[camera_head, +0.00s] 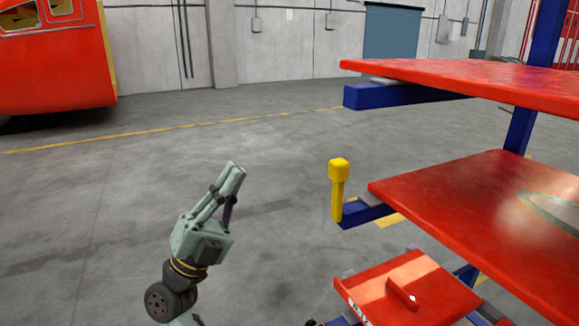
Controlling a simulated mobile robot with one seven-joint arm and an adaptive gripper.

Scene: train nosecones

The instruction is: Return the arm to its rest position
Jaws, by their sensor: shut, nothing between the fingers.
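My gripper (235,179) is at the lower left of the middle in the head view, raised above the grey floor and pointing up. Its fingers are shut with nothing between them. My arm's wrist shows below it, and the rest of the arm runs out of the bottom of the frame. The gripper is apart from the red shelves at the right.
A blue-framed rack holds a red upper shelf (480,82), a red middle shelf (450,200) and a smaller red panel (372,290). A yellow post (338,190) stands at its left edge. A red train nosecone (55,70) is far left. Floor between is clear.

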